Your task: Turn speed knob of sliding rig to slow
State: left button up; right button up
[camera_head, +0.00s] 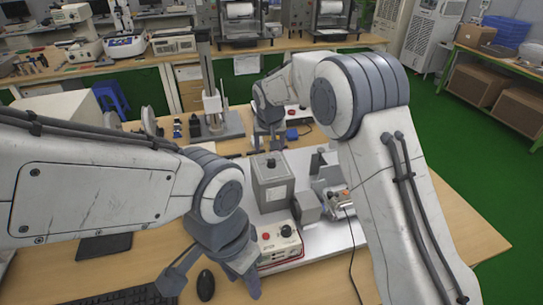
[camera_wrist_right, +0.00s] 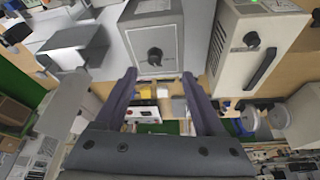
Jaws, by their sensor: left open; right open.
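The sliding rig's white base (camera_head: 325,240) stands on the wooden table, with a grey box (camera_head: 272,182) on it. A white control box (camera_head: 278,246) at its front edge has a red button and a black knob (camera_head: 286,231). The knob's setting is too small to read. My left gripper (camera_head: 212,284) is open and empty, left of this control box. My right gripper (camera_head: 268,143) is open behind the grey box.
A black mouse (camera_head: 206,285) and a keyboard (camera_head: 115,297) lie at the front left. A small panel with an orange button (camera_head: 343,196) sits by my right arm. A stand (camera_head: 213,120) is behind. The table's right front is clear.

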aim_at(271, 160)
jog(key=p+x, duration=0.1)
jog(key=x, duration=0.2)
jog(key=w+p+x, duration=0.1)
jog(key=x, duration=0.3)
jog(key=w+d+p+x, duration=0.1)
jog(key=x, duration=0.3)
jog(key=shift+r+p, duration=0.35)
jog(key=shift+r, duration=0.1)
jog(key=shift+x, duration=0.75)
jog(key=shift+a, duration=0.1)
grip_shut()
